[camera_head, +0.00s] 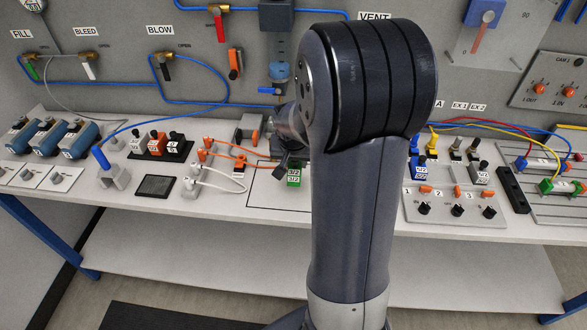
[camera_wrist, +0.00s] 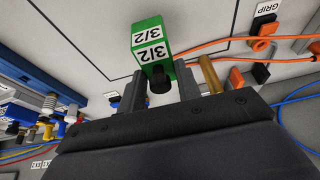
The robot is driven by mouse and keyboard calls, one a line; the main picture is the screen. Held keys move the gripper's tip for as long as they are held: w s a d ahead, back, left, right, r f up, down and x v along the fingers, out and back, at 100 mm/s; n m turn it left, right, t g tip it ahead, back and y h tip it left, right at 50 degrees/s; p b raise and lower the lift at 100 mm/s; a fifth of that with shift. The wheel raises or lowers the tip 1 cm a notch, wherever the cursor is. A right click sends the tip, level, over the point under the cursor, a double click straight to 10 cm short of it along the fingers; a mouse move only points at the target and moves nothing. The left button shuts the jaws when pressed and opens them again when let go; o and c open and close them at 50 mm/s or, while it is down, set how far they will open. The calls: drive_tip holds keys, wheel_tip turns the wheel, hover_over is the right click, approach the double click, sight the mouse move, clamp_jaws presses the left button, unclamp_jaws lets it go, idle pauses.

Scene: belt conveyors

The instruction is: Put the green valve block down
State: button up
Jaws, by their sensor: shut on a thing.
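The green valve block (camera_head: 294,175) with white 3/2 labels shows just left of my arm in the head view. It also shows at the top of the wrist view (camera_wrist: 168,70), with a black knob on its near end. My gripper (camera_wrist: 159,84) is shut on it, one grey finger on each side of the knob end. The block is over the black-outlined area (camera_head: 262,196) of the white bench. I cannot tell whether it touches the bench. My arm hides the right part of the outlined area in the head view.
Orange and white cables with plugs (camera_head: 207,150) lie left of the block. A black rack with several valve blocks (camera_head: 160,150) and a dark square pad (camera_head: 155,187) are further left. A switch panel (camera_head: 450,205) stands right of my arm. Blue hoses run along the back panel.

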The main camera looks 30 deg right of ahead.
sight(295, 168)
drive_tip(key=shift+f, duration=1.5)
drive_tip(key=shift+f, duration=0.2)
drive_tip(key=o, duration=1.2)
drive_tip(key=shift+c, duration=0.2)
drive_tip(key=shift+r, duration=0.1)
drive_tip(key=shift+r, duration=0.45)
drive_tip(key=v, duration=1.1)
drive_tip(key=shift+s, duration=0.15)
drive_tip(key=shift+a+r, duration=0.1)
